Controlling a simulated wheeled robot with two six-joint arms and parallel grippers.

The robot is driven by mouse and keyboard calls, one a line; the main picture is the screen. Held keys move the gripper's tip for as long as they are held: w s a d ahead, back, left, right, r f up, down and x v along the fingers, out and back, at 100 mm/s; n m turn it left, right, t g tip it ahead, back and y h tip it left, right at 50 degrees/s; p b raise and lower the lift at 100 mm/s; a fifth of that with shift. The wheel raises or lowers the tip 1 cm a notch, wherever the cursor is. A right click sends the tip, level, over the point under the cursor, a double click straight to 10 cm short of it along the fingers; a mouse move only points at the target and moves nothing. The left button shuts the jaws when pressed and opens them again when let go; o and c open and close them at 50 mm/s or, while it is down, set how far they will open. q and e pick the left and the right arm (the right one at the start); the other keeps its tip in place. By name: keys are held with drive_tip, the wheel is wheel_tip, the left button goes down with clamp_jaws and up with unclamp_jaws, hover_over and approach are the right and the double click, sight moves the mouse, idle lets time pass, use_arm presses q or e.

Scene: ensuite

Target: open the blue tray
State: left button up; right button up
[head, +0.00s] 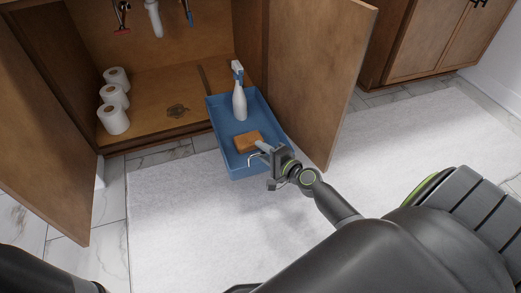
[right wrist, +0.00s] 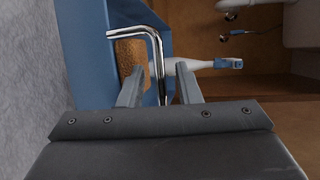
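The blue tray (head: 222,128) sticks out of the open cabinet over the white rug in the head view. A white spray bottle with a blue head (head: 239,103) stands in it, and a brown block (head: 247,141) lies near its front end. The tray's bent silver handle (right wrist: 157,60) shows in the right wrist view. My right gripper (right wrist: 160,75) is at the tray's front end, its two fingers apart with the handle between them. I cannot tell whether a finger touches the handle. My left gripper is out of view.
The cabinet doors stand open at left (head: 40,130) and right (head: 318,80), the right one close beside the tray and my right arm. Several white paper rolls (head: 114,120) stand inside on the left. The rug (head: 175,225) in front is clear.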

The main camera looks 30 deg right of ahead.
drive_tip(key=shift+w+a+f, duration=0.1)
drive_tip(key=shift+w+f, duration=0.05)
drive_tip(key=shift+w, duration=0.4)
clamp_jaws()
